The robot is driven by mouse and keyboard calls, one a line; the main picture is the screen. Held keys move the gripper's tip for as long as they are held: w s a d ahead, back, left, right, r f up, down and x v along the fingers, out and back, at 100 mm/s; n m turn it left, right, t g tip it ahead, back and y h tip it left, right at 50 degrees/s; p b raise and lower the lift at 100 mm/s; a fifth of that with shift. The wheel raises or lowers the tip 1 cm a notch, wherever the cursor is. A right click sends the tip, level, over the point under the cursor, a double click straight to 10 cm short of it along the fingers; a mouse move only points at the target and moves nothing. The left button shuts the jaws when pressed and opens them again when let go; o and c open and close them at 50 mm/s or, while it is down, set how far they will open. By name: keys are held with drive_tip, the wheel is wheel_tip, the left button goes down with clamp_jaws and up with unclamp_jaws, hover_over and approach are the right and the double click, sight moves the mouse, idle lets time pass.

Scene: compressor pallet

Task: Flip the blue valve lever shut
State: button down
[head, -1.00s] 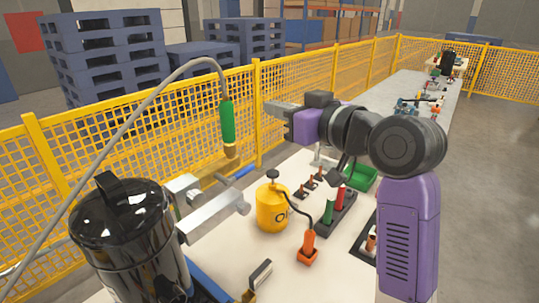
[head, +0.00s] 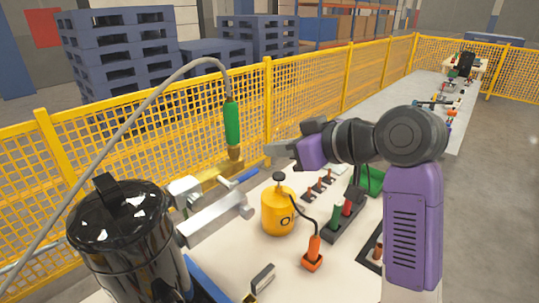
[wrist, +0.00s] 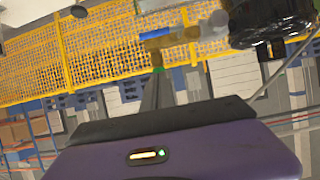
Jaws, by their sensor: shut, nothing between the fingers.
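The blue valve lever (head: 244,174) sticks out to the right from the brass valve body (head: 222,170), beside the silver cylinder and below the green hose fitting. In the wrist view the lever (wrist: 157,33) shows beyond my fingertips, with the brass valve (wrist: 205,30) to its right. My gripper (head: 268,150) is shut and empty. It is in the air, above and a little right of the lever's free end in the head view. The shut fingers (wrist: 157,75) point toward the lever in the wrist view, and I see no clear contact.
A black tank (head: 125,240) stands front left, with a silver cylinder (head: 215,221) beside it. A green hose fitting (head: 232,124) hangs above the valve. A yellow oil can (head: 278,211) stands on the bench right of the valve. A yellow mesh fence (head: 170,150) runs behind.

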drive_tip(key=p, duration=0.2)
hover_over(252, 174)
drive_tip(key=s, duration=0.1)
wheel_tip(252, 174, down, 3)
drive_tip(key=shift+s+d+f, duration=0.1)
drive_tip(key=shift+d+f, duration=0.05)
drive_tip(key=shift+f, duration=1)
drive_tip(key=shift+s+d+f, duration=0.1)
drive_tip(key=shift+d+f, duration=0.05)
drive_tip(key=shift+f, duration=1)
drive_tip(key=shift+w+d+f+m, duration=0.1)
drive_tip(key=shift+w+f+m, duration=0.05)
drive_tip(key=shift+f+m, duration=0.15)
drive_tip(key=shift+w+d+f+m+g+y, duration=0.1)
drive_tip(key=shift+w+f+m+g+y, duration=0.05)
drive_tip(key=shift+f+m+g+y, duration=0.3)
drive_tip(key=shift+w+d+f+m+g+y, duration=0.1)
drive_tip(key=shift+f+m+g+y, duration=0.2)
drive_tip(key=shift+m, duration=0.25)
wheel_tip(252, 174, down, 7)
drive_tip(key=s+a+m+g+y+b, duration=0.2)
drive_tip(key=m+y, duration=0.4)
drive_tip(key=m, duration=0.4)
drive_tip(key=shift+s+m+b, duration=0.3)
drive_tip(key=shift+b, duration=0.35)
drive_tip(key=shift+a+r+g, duration=0.1)
drive_tip(key=shift+g, duration=0.15)
